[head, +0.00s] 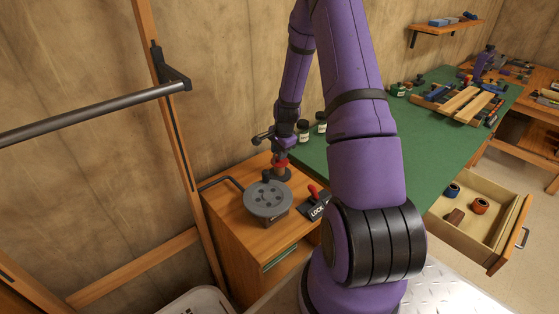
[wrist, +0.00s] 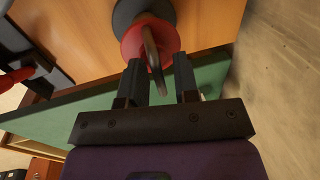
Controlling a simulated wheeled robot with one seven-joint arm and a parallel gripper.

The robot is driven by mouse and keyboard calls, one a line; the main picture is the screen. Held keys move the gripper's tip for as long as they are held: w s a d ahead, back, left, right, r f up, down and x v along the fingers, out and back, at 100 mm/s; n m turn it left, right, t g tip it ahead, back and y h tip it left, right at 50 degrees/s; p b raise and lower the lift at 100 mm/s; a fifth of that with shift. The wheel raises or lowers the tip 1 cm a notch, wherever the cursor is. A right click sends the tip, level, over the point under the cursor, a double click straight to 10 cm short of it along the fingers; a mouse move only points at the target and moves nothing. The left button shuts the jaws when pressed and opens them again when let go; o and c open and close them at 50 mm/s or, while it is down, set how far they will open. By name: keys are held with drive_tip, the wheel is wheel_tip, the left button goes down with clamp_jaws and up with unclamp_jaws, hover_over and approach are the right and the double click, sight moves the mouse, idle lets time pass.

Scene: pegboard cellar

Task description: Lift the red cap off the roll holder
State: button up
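The red cap (head: 281,163) sits on top of the dark grey roll holder (head: 285,175) on the wooden cabinet, partly hidden by my gripper in the head view. In the wrist view the cap (wrist: 131,43) is a red disc with a dark curved handle (wrist: 151,48), and the dark round part of the holder (wrist: 127,12) shows behind it. My gripper (wrist: 165,62) is open. Its two fingers are spread on either side of the handle's near end, with a clearer gap on the right. I cannot tell whether the left finger touches the handle.
Small jars (head: 303,132) stand behind on the green bench (head: 420,135). An open drawer (head: 497,203) juts out at right.

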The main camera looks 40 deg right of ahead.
clamp_jaws()
drive_tip(key=shift+r, duration=0.1)
